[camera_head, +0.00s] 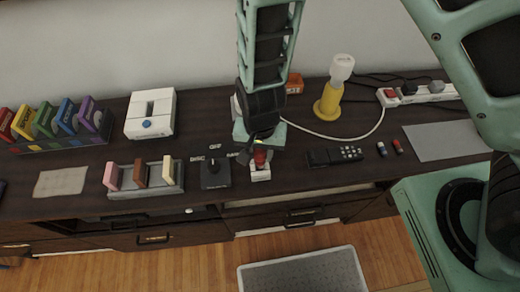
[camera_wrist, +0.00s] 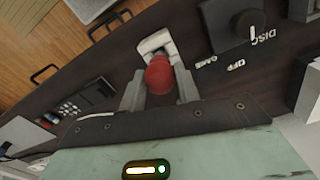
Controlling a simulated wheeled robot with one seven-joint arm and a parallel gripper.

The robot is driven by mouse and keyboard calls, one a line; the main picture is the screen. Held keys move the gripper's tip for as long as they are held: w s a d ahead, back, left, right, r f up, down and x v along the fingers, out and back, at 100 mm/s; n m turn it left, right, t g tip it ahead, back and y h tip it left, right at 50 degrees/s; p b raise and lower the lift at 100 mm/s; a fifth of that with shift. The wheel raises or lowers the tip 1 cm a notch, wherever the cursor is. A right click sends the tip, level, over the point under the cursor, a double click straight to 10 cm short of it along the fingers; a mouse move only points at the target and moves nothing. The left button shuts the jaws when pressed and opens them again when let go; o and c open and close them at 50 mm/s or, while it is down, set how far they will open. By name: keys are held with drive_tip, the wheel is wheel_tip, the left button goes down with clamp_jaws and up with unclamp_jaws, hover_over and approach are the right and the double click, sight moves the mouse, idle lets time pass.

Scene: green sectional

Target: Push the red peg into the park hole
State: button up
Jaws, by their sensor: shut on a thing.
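The red peg (camera_wrist: 158,76) shows as a rounded red top between the two fingers of my gripper (camera_wrist: 159,90) in the wrist view. In the head view the peg (camera_head: 260,157) is a small red spot just below my gripper (camera_head: 259,146). My gripper is shut on it. A small white block (camera_wrist: 156,43) lies just beyond the peg, and in the head view the block (camera_head: 260,174) is right under it. I cannot tell whether the peg touches the block. The peg's lower end is hidden, and I cannot make out a park hole.
A black dial switch (camera_head: 214,172) stands close left of my gripper. A black remote (camera_head: 334,156) lies to the right. A yellow lamp (camera_head: 331,98) and its white cord are behind right. A rack with several upright pieces (camera_head: 145,180) is further left. The cabinet's front edge is near.

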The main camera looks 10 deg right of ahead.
sight(260, 159)
drive_tip(key=shift+f+b, duration=1.05)
drive_tip(key=shift+f, duration=0.6)
drive_tip(key=o, duration=1.1)
drive_tip(key=shift+c, duration=0.2)
drive_tip(key=shift+r, duration=0.1)
wheel_tip(260, 159, up, 17)
drive_tip(key=p, duration=0.1)
drive_tip(key=shift+r+p, duration=0.15)
drive_tip(key=shift+p, duration=0.15)
drive_tip(key=s+d+r+n, duration=0.8)
drive_tip(key=s+r+n, duration=0.1)
drive_tip(key=s+n, duration=0.2)
drive_tip(key=shift+s+r+y, duration=0.15)
drive_tip(key=shift+r+y, duration=0.15)
